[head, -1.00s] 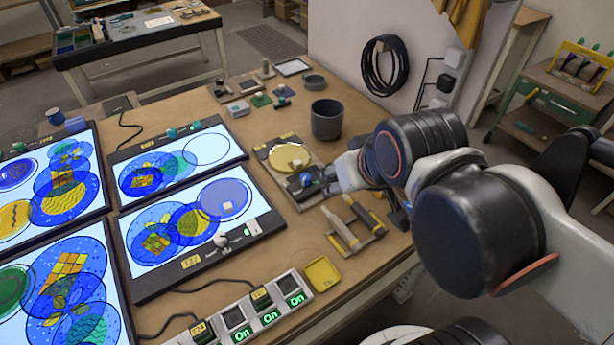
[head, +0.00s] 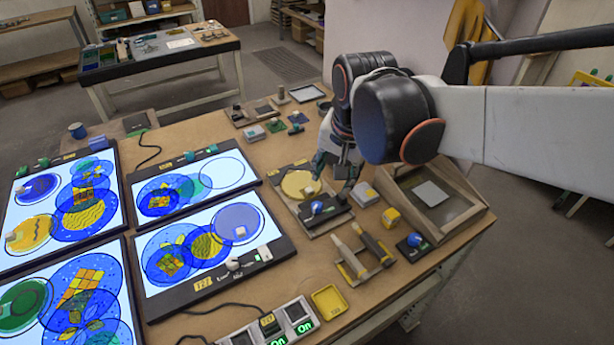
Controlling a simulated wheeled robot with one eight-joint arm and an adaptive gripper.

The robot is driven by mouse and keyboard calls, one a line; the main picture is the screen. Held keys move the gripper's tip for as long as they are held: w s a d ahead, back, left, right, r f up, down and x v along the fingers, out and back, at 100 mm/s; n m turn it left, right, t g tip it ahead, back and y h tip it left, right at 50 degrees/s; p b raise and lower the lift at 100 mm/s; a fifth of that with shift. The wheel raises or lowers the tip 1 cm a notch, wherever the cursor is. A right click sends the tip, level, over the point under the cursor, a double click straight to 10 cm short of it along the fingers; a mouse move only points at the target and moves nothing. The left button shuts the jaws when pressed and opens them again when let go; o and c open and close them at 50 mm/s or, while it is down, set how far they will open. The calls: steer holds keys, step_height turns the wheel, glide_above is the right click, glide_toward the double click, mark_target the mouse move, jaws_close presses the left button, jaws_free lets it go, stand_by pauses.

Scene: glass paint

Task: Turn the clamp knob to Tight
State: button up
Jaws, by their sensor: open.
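A blue knob (head: 318,207) with a pale mark sits on the dark bar, in front of the disc. Its label is too small to read. My gripper (head: 338,174) is open, with dark fingers pointing down just behind and to the right of this knob, apart from it in the picture. The arm partly hides the area behind the fixture. A second blue knob (head: 414,240) sits on a small dark base near the table's right edge.
A wooden rack with tools (head: 362,258), a yellow block (head: 391,218), a grey block (head: 364,194) and a tilted framed panel (head: 433,195) stand around the fixture. Lit panels (head: 205,240) fill the left. A yellow tray (head: 329,302) lies in front.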

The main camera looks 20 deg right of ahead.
mark_target(317, 205)
steer(key=w+f+m+g+p, duration=0.3)
steer(key=w+f+m, duration=0.1)
steer(key=w+m, duration=0.35)
steer(key=shift+n, duration=0.25)
steer(key=f+b, duration=0.1)
steer(key=f, duration=0.3)
steer(key=f+b, duration=0.2)
steer(key=f, duration=0.3)
steer(key=w+f+b, duration=0.1)
steer(key=f+b, duration=0.1)
steer(key=f, duration=0.3)
steer(key=shift+a+f, duration=0.1)
steer(key=shift+a, duration=0.3)
steer(key=shift+s, duration=0.1)
steer(key=shift+c, duration=0.5)
jaws_close()
